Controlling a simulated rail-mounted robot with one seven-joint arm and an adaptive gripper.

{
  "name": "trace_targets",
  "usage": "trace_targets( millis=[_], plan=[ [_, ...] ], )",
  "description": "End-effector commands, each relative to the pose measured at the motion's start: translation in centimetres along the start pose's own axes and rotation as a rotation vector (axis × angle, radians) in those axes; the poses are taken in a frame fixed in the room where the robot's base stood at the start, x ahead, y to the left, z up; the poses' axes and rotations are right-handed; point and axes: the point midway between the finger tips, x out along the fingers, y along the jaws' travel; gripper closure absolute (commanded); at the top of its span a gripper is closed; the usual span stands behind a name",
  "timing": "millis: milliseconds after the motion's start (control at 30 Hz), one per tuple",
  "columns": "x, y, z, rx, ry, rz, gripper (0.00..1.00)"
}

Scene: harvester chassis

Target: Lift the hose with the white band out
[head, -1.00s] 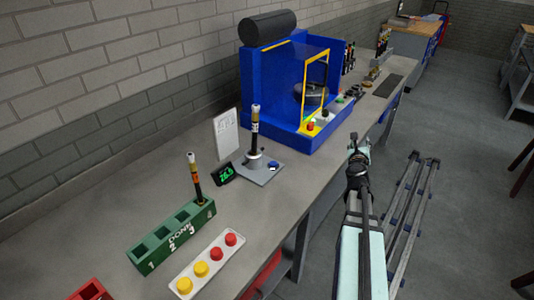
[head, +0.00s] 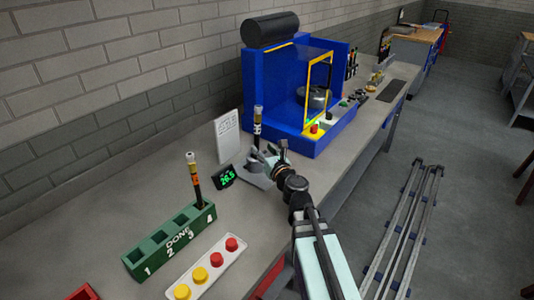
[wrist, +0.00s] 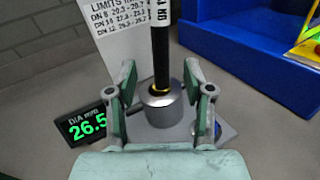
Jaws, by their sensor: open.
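The hose with the white band (head: 257,124) is a dark upright rod standing in a round grey metal holder on a grey plate (head: 252,178). In the wrist view the hose (wrist: 161,55) rises from the holder (wrist: 161,106), with a thin yellow ring at its foot. My gripper (head: 266,151) is at the holder, reaching in from the right. In the wrist view my gripper (wrist: 160,82) is open, with one finger on each side of the hose and a gap on both sides. The hose's upper end is out of the wrist view.
A small display (wrist: 87,125) reads 26.5, and a limits card (head: 228,136) stands behind it. The green DONE rack (head: 170,240) holds another banded hose (head: 195,180) in slot 4. The blue machine (head: 275,90) stands close behind. A button tray (head: 205,268) lies in front.

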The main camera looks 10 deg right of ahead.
Motion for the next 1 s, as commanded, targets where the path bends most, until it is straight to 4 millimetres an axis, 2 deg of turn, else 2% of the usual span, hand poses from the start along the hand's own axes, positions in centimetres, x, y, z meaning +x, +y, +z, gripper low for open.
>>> trace_targets(
  millis=[200,400,767,867,900,933,1000],
  plan=[
    [3.3,-0.1,0.1,0.000,0.001,-0.001,0.48],
    [5.5,-0.1,0.0,-0.001,0.001,-0.001,0.48],
    [6.0,-0.1,0.0,-0.002,0.001,-0.002,0.48],
    [6.0,-0.1,0.0,-0.002,0.001,-0.002,0.80],
    [6.0,-0.1,0.0,-0.002,0.001,-0.002,0.94],
    [6.0,-0.1,0.0,-0.002,0.001,-0.002,1.00],
    [6.0,-0.1,0.0,-0.002,0.001,-0.002,1.00]
  ],
)
